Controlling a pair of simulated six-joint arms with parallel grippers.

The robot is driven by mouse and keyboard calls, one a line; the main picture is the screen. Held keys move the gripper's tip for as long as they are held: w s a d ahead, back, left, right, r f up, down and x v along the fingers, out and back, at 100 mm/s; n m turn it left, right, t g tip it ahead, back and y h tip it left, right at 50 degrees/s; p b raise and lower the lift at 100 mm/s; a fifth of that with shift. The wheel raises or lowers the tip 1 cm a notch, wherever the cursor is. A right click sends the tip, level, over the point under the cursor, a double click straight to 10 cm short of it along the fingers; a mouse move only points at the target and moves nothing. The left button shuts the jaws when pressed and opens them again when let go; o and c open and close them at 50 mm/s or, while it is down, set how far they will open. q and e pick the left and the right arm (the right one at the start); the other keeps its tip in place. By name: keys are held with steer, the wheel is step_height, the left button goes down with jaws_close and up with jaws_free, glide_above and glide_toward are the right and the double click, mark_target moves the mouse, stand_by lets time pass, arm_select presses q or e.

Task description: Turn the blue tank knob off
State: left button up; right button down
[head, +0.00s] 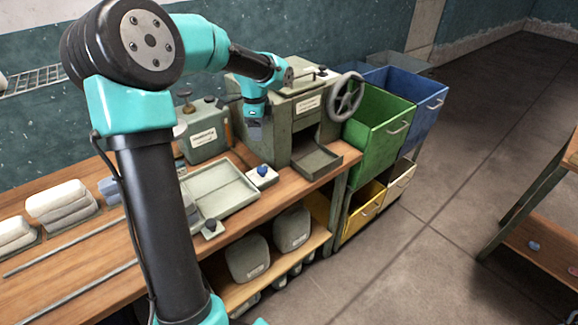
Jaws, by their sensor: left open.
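A small blue knob (262,170) sits on a pale square base on the wooden bench, in front of the grey-green machine. A grey-green tank (207,145) with a white label and small dark fittings on top stands to its left. My left gripper (254,122) points down above and behind the blue knob, between the tank and the machine, clear of the knob. It is open, with nothing seen in it; its fingertips are small in this view. I cannot tell which way the knob is turned. My right gripper is not in view.
A machine (285,113) with a handwheel (345,97) and a low tray (317,160) stands at the back right. A shallow metal tray (219,191) lies left of the knob, near a dark knob (210,226). Green (378,130) and blue (425,105) bins stand beyond the bench end.

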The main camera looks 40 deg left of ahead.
mark_target(262, 169)
arm_select(q)
steer(key=shift+w+a+r, duration=0.1)
steer(key=shift+a+r, duration=0.05)
steer(key=shift+r, duration=0.25)
step_height(262, 169, down, 17)
steer(key=shift+f, duration=0.2)
stand_by(0.7)
steer(key=shift+c, duration=0.5)
steer(key=c, duration=0.8)
